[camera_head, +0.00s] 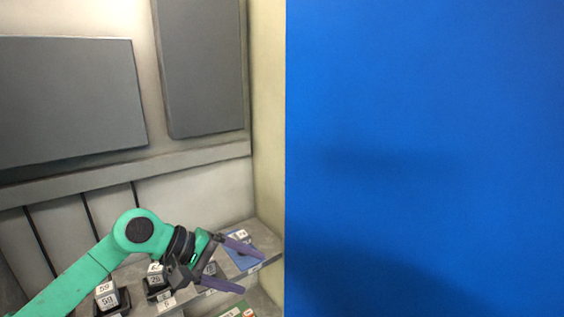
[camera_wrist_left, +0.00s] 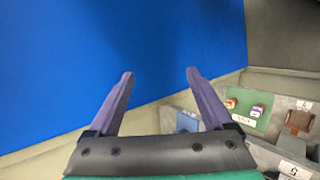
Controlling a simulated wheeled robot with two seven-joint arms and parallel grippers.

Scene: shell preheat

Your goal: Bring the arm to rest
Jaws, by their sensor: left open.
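My left arm, green with a dark wrist, comes in from the lower left in the head view. My left gripper (camera_head: 254,272) has two purple fingers, spread apart with nothing between them. It is in front of a grey shelf holding small numbered blocks. In the left wrist view the open fingers (camera_wrist_left: 158,74) point toward a large blue surface, with an empty gap between them. My right gripper is not in view.
A large blue panel (camera_head: 425,150) fills the right half of the head view. Numbered grey blocks (camera_head: 107,299) stand on the shelf. A blue mat (camera_head: 243,259) lies at its right end. In the left wrist view a green mat (camera_wrist_left: 246,110) carries small blocks.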

